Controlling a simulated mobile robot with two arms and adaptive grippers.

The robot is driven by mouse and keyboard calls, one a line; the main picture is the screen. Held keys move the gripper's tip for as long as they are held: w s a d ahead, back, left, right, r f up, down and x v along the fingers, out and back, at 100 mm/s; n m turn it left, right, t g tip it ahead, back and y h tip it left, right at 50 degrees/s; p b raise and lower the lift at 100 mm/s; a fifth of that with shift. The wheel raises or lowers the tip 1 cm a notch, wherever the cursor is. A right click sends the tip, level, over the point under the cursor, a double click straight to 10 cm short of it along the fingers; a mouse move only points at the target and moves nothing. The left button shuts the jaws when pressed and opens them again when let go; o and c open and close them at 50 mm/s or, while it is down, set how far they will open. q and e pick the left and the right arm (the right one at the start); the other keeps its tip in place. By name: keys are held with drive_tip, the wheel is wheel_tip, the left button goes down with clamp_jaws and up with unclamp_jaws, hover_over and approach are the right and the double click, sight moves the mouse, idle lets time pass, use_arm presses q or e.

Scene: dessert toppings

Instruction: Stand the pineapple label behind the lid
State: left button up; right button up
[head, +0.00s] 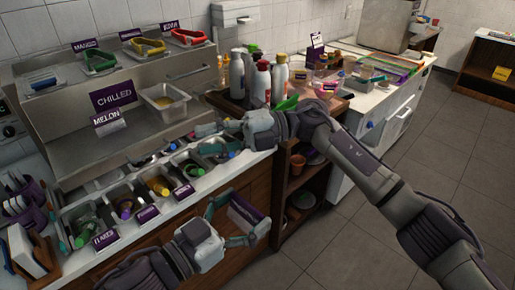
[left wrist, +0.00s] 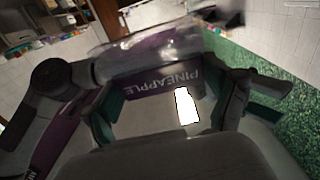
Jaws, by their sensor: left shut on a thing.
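The pineapple label (head: 245,212) is a dark purple card held in my left gripper (head: 236,220), in front of the wooden cabinet under the counter. In the left wrist view the label (left wrist: 150,86) sits between the fingers, its white PINEAPPLE lettering upside down. My left gripper (left wrist: 170,100) is shut on it. I cannot make out for certain which thing is the lid.
Topping bins (head: 160,187) line the counter, with small purple labels along the front. A CHILLED sign (head: 113,96) and a MELON label (head: 109,121) stand on the steel unit beside a metal pan (head: 164,116). Bottles (head: 262,84) stand in a brown tray behind my right gripper.

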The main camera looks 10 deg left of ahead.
drive_tip(key=s+d+r+n+h, duration=0.1)
drive_tip(key=s+r+n+h, duration=0.1)
drive_tip(key=s+n+h, duration=0.3)
use_arm(q)
drive_tip(key=shift+s, duration=0.1)
use_arm(e)
drive_tip(key=n+t+h, duration=0.1)
drive_tip(key=t+h, duration=0.3)
drive_tip(key=h, duration=0.5)
approach(247, 203)
drive_tip(key=x, duration=1.1)
drive_tip(key=shift+f, duration=0.1)
clamp_jaws()
use_arm(q)
drive_tip(key=o, duration=1)
drive_tip(key=shift+c, duration=0.2)
